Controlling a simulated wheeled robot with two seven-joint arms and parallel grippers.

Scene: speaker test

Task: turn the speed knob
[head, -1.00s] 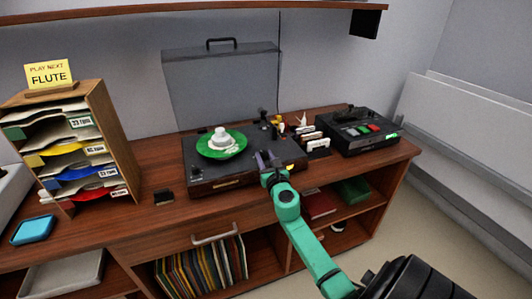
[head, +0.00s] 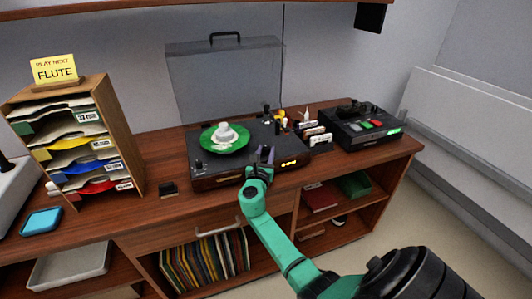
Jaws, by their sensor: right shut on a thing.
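The record player (head: 215,180) stands on the wooden cabinet with a green record (head: 213,143) on it. A pale round piece (head: 225,131) sits at the record's centre. My right gripper (head: 265,154) reaches over the player's front edge, right of the record. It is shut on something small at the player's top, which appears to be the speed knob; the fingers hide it. A small lit yellow readout (head: 288,163) shows on the player's front, right of the gripper. My left gripper is out of view.
Several small cards (head: 318,138) and a black device with coloured buttons (head: 363,125) stand to the right. The clear lid (head: 228,85) rises behind. A sorter (head: 75,145) with a "FLUTE" sign (head: 54,71) stands left.

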